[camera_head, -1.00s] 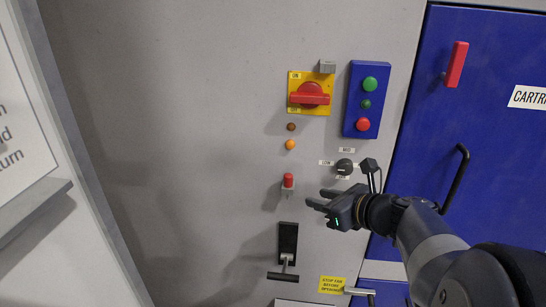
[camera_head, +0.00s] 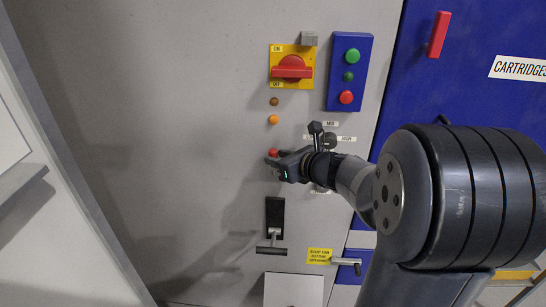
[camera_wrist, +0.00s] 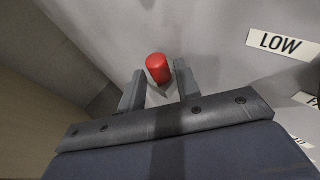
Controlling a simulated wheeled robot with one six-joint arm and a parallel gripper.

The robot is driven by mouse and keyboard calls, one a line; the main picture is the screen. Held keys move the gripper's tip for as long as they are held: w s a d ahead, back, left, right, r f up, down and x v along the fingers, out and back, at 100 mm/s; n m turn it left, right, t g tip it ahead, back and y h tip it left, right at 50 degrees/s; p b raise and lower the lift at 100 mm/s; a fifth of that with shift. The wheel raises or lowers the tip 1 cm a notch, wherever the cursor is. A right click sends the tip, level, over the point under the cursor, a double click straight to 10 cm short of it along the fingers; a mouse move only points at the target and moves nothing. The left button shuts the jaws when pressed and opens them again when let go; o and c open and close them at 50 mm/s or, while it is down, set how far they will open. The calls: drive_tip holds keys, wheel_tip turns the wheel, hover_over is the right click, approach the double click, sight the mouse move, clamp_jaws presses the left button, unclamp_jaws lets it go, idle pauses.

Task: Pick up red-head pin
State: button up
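The red-head pin (camera_wrist: 158,68) has a red rounded cylinder head and sits at a small light holder on the grey panel. In the wrist view the head lies just beyond and between my fingertips. My gripper (camera_wrist: 158,88) is open, with one finger on each side of the pin. The right finger is close to the head; I cannot tell whether it touches. A gap shows at the left finger. In the head view only the top of the red head (camera_head: 273,152) shows above my gripper (camera_head: 276,163), which hides the rest of the pin and its holder.
A black selector knob (camera_head: 329,141) with labels is close right of my gripper. Indicator lamps (camera_head: 273,119) and a red rotary switch (camera_head: 292,68) are above. A black lever (camera_head: 272,235) is below. The panel left of the pin is clear.

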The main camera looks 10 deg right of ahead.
drive_tip(key=shift+w+a, duration=0.1)
drive_tip(key=shift+w, duration=0.1)
drive_tip(key=shift+c, duration=0.4)
clamp_jaws()
drive_tip(key=shift+r, duration=0.1)
